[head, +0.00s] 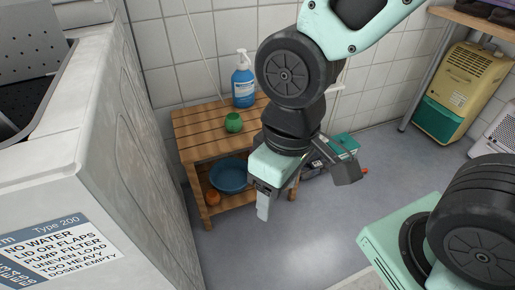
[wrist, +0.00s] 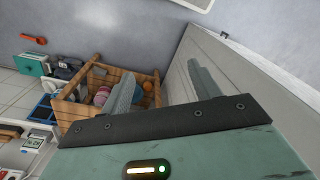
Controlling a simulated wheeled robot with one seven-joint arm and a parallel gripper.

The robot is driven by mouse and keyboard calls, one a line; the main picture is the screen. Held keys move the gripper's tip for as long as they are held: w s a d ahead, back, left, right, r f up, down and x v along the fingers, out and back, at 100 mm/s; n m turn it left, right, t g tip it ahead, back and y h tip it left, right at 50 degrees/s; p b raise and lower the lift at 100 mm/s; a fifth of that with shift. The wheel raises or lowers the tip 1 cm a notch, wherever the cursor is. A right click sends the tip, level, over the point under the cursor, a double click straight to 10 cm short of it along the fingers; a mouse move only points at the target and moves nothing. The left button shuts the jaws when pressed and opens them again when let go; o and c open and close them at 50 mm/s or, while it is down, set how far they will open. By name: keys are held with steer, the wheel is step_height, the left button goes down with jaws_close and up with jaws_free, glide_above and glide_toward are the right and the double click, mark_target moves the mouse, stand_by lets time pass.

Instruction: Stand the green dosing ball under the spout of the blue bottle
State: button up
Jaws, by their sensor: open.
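The blue bottle (head: 243,88) with a white pump top stands upright at the back of a slatted wooden table (head: 190,126). The green dosing ball (head: 233,122) rests on the slats in front of the bottle, a little to its left and apart from it in the picture. I cannot tell exactly how it lies under the spout. My gripper (head: 305,188) hangs in front and to the right of the table, fingers spread and empty. The fingers also show apart in the wrist view (wrist: 163,88), where I cannot make out the bottle or the green ball.
A blue basin (head: 230,176) and an orange item (head: 212,198) sit on the table's lower shelf. A white machine (head: 110,140) stands close on the left. A teal box (head: 343,146) lies right of the table. A yellow-and-green heater (head: 452,95) stands far right. The middle floor is clear.

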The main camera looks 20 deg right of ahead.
steer(key=w+d+f+m+y+p, duration=0.1)
steer(key=w+d+f+m+y, duration=0.15)
steer(key=w+f+m, duration=0.65)
steer(key=m+t+y+b, duration=0.2)
steer(key=m+t+b, duration=0.8)
steer(key=m, duration=1.5)
glide_toward(240, 125)
steer(key=w+a+f+t, duration=0.1)
steer(key=w+f, duration=0.1)
steer(key=w+a+f+t, duration=0.1)
steer(key=f, duration=0.1)
steer(key=shift+w+a+t, duration=0.3)
steer(key=b+x, duration=0.3)
steer(key=x, duration=0.2)
steer(key=shift+b, duration=0.3)
steer(key=shift+w+r, duration=0.1)
steer(key=shift+w, duration=0.05)
